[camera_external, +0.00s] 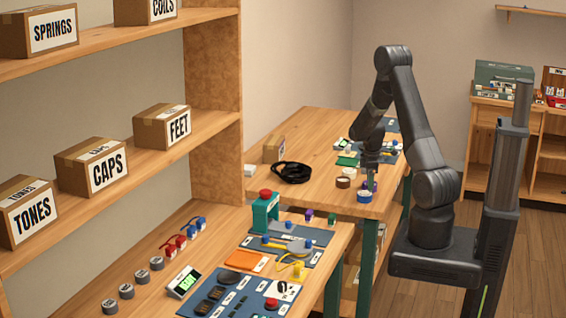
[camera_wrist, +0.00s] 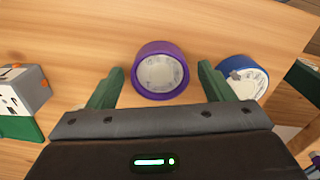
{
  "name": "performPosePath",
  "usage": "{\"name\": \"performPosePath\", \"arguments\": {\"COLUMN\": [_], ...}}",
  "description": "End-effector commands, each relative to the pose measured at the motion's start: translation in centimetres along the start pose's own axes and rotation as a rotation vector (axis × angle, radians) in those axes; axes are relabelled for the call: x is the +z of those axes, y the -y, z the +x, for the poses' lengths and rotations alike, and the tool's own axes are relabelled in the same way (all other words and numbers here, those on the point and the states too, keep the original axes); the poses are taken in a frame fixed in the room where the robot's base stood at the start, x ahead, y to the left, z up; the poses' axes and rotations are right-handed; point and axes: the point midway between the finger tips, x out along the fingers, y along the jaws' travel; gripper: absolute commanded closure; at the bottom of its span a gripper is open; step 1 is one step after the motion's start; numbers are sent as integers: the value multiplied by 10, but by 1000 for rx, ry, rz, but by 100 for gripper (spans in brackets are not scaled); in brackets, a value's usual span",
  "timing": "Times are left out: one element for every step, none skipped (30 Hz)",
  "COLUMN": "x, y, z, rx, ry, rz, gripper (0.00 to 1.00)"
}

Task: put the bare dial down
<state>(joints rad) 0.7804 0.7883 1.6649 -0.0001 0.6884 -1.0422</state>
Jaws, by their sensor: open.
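A purple-rimmed round dial (camera_wrist: 160,70) with a pale face sits on the wooden table (camera_wrist: 215,25), between the fingertips of my gripper (camera_wrist: 159,76). My gripper is open, with a gap between each green finger and the dial's rim. I cannot tell from the pictures which one counts as the bare dial.
A brown-rimmed ring (camera_external: 343,182) and a white one (camera_external: 349,171) stand close by. A white device on a green base (camera_wrist: 18,100) is left of my fingers. A black cable coil (camera_external: 291,172) lies further left. The table's front edge is near the blue dial.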

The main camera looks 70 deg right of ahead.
Motion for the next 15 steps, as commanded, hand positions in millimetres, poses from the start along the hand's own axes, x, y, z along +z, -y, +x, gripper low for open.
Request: {"name": "performPosePath", "arguments": {"x": [0,0,0,0,0,0,0,0,0,0,-1,-1,-1,-2,-2], "y": [0,0,0,0,0,-1,-1,-1,-1,-1,0,1,2,2,3], "z": [0,-1,-1,-2,-2,-5,-8,-12,-18,-24,-28,-34,-40,-45,-52], "rx": [0,0,0,0,-1,2,3,3,4,4,5,4,5,4,6], "ry": [0,0,0,0,0,-1,-2,-2,-3,-2,-3,-2,-3,-3,-3], "rz": [0,0,0,0,0,0,0,0,0,0,0,0,0,0,0], "gripper": [25,25,25,25,25,25,25,25,25,25,25,25,25,25,25]}}
